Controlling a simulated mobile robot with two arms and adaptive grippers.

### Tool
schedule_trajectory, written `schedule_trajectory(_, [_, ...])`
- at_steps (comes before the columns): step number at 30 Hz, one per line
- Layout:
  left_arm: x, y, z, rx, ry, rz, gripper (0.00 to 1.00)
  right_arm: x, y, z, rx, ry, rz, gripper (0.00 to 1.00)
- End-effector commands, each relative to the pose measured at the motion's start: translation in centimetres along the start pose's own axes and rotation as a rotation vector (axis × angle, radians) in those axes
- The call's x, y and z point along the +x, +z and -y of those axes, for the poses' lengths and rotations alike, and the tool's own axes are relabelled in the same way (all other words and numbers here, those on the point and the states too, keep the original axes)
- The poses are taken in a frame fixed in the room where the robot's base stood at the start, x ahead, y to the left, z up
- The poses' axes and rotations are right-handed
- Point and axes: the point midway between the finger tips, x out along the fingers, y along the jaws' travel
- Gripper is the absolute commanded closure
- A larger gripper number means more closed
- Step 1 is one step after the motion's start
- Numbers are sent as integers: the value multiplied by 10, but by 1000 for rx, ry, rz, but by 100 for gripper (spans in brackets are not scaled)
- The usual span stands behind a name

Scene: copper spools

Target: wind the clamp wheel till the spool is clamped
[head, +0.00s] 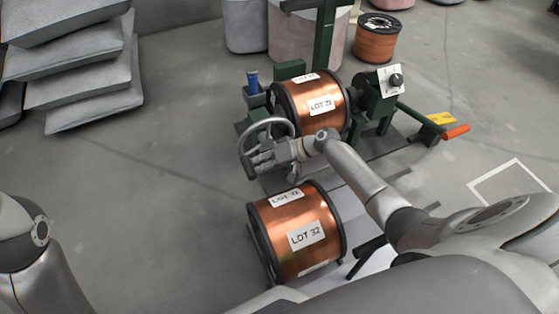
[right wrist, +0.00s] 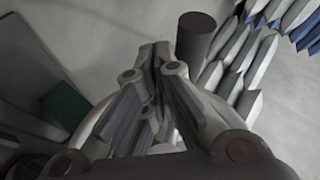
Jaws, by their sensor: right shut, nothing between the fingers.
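A copper spool (head: 312,103) labelled LOT 32 sits between the uprights of the green winding stand in the head view. The grey clamp wheel (head: 268,121) is at the stand's left side, in front of the spool's left flange. My right gripper (head: 256,158) is at the wheel's lower part, overlapping it in the picture. In the right wrist view its fingers (right wrist: 154,52) are shut with nothing between them. A dark cylinder (right wrist: 196,38), possibly the wheel's handle, stands right beside the fingertips. Contact cannot be told. My left gripper is out of view.
A second LOT 32 spool (head: 298,236) lies nearer, below my right arm. A control box with a black knob (head: 396,80) and an orange-handled lever (head: 455,132) are on the stand's right. Grey sacks (head: 75,65) are stacked left. Floor between sacks and stand is clear.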

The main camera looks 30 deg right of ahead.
Motion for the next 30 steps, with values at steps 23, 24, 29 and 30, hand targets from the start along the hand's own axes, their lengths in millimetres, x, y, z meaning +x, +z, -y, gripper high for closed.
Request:
schedule_trajectory(23, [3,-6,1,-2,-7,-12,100,2,-1,13,49,-129,-23,100])
schedule_trajectory(24, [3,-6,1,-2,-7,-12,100,2,-2,14,47,-126,-23,100])
schedule_trajectory(29, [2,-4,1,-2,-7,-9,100,1,-4,18,46,-125,-25,100])
schedule_trajectory(30, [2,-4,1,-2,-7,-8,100,0,-4,18,46,-124,-25,100])
